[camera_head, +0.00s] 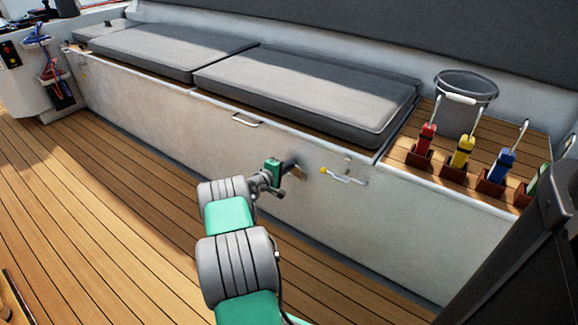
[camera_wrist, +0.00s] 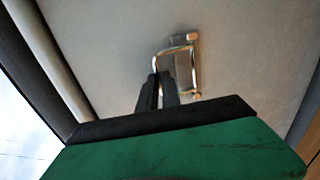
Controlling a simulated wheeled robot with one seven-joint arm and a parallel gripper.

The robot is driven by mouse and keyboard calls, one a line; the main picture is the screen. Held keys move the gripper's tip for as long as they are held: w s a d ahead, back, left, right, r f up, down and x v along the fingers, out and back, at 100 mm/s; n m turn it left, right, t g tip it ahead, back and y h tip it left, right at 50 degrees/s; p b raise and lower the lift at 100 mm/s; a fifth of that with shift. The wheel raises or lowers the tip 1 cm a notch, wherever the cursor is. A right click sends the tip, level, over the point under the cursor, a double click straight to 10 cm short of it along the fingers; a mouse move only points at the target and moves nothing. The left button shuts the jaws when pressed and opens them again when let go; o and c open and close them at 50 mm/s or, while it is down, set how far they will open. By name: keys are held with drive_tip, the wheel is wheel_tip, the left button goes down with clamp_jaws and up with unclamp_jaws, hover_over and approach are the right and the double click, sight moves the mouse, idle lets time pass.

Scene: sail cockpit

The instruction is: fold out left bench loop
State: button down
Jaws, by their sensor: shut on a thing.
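The bench loop (camera_wrist: 178,52) is a small bright metal loop on the pale bench front (camera_head: 175,125). In the wrist view its hinge side lies against the panel, and its near side runs between my fingertips. My gripper (camera_wrist: 161,78) is shut on this loop; it also shows in the head view (camera_head: 296,172), close to the bench front below the right cushion. The fingers hide part of the loop. In the head view the loop is too small and covered to make out clearly. How far it stands out from the panel I cannot tell.
A metal handle (camera_head: 247,120) and a yellow-tipped lever (camera_head: 343,177) are on the bench front. Grey cushions (camera_head: 308,90) lie on top. A grey bucket (camera_head: 466,98) and several coloured-handled tools in holders stand at the right. The teak floor (camera_head: 90,200) at left is clear.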

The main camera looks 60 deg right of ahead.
drive_tip(key=shift+f, duration=0.1)
drive_tip(key=shift+w+a+f+g+h+b, duration=0.1)
drive_tip(key=shift+a+f+g+h+b, duration=0.3)
drive_tip(key=shift+h, duration=0.85)
drive_tip(key=shift+w+a+f+h+b, duration=0.1)
drive_tip(key=shift+a+f+h+b, duration=0.15)
drive_tip(key=shift+a+h+b, duration=0.7)
drive_tip(key=shift+w+a+f+g+h+b, duration=0.1)
drive_tip(key=shift+a+f+g+h+b, duration=0.2)
drive_tip(key=shift+h, duration=1.2)
